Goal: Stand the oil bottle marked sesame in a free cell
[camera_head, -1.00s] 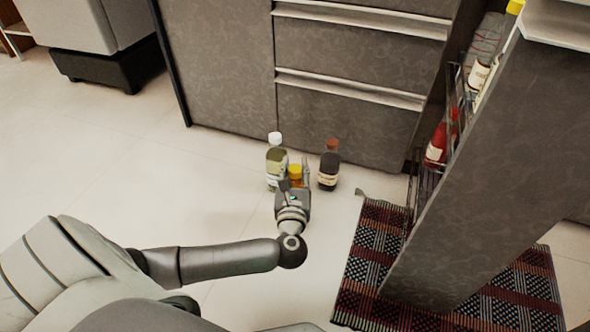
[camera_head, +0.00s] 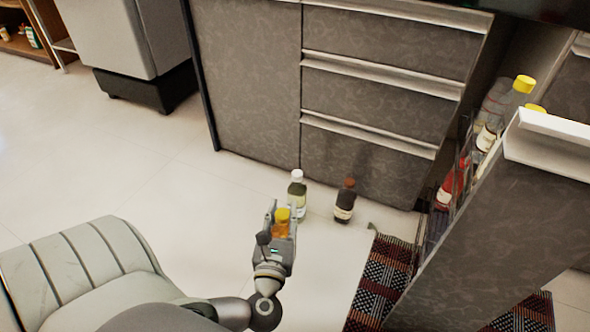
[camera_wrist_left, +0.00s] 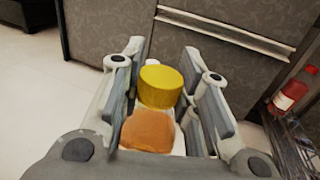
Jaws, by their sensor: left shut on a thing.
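My left gripper (camera_head: 281,212) is shut on an amber bottle with a yellow cap (camera_head: 281,230). In the left wrist view the yellow cap (camera_wrist_left: 161,86) and orange-brown body sit between the two fingers. No label on it can be read, so I cannot tell whether it says sesame. The pull-out wire rack (camera_head: 437,222) stands open at the right, behind its dark front panel. It holds a red bottle (camera_head: 452,187) and taller yellow-capped bottles (camera_head: 497,125). Its cells are mostly hidden by the panel. My right gripper is out of view.
A white-capped bottle (camera_head: 297,196) and a dark bottle with a brown cap (camera_head: 345,201) stand on the floor beyond my gripper. A drawer cabinet (camera_head: 245,85) is behind them. A patterned rug (camera_head: 378,280) lies under the rack.

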